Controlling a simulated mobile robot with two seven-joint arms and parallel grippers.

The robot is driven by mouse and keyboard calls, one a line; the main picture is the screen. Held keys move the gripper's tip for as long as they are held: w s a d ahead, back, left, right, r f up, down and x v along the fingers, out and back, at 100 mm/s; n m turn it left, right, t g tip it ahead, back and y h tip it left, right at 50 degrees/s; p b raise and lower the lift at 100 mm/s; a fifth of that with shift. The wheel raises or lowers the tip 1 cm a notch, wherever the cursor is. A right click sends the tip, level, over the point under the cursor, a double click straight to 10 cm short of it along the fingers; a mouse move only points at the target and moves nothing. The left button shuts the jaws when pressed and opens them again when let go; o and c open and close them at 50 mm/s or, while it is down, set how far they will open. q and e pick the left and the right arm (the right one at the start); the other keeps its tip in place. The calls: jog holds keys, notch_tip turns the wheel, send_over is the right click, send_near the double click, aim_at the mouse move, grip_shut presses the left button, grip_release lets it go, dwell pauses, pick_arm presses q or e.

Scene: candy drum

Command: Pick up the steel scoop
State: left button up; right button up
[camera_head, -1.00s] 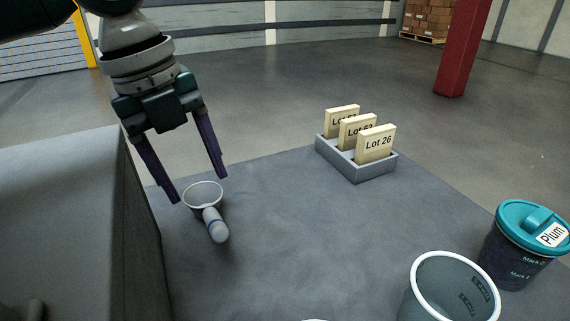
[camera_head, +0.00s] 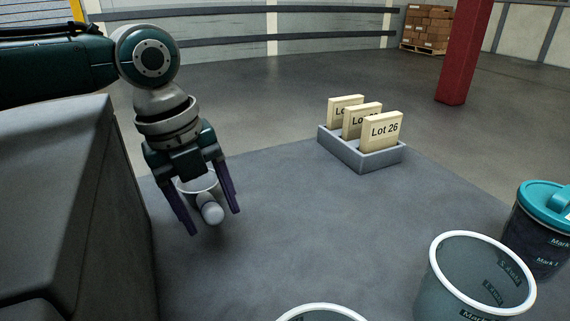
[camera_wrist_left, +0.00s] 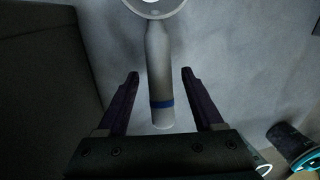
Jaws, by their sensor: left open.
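The steel scoop (camera_head: 211,212) lies on the grey table at the left, its round bowl partly hidden behind my left gripper and its handle pointing toward the camera. My left gripper (camera_head: 215,222) points down, open, with one purple finger on each side of the scoop handle. In the left wrist view the scoop handle (camera_wrist_left: 158,75), with a blue band near its end, runs between the open fingers (camera_wrist_left: 160,72). The bowl is at the top edge of that view, beyond the fingertips. The handle appears apart from both fingers. My right gripper is not in view.
A grey holder (camera_head: 360,158) with Lot cards stands at the back of the table. An open tub (camera_head: 455,285) and a teal-lidded dark tub (camera_head: 540,240) stand at the right. Another white rim (camera_head: 320,308) shows at the bottom edge. A dark grey block (camera_head: 60,200) borders the left.

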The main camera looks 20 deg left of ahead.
pick_arm(q)
grip_shut()
dwell(0.6)
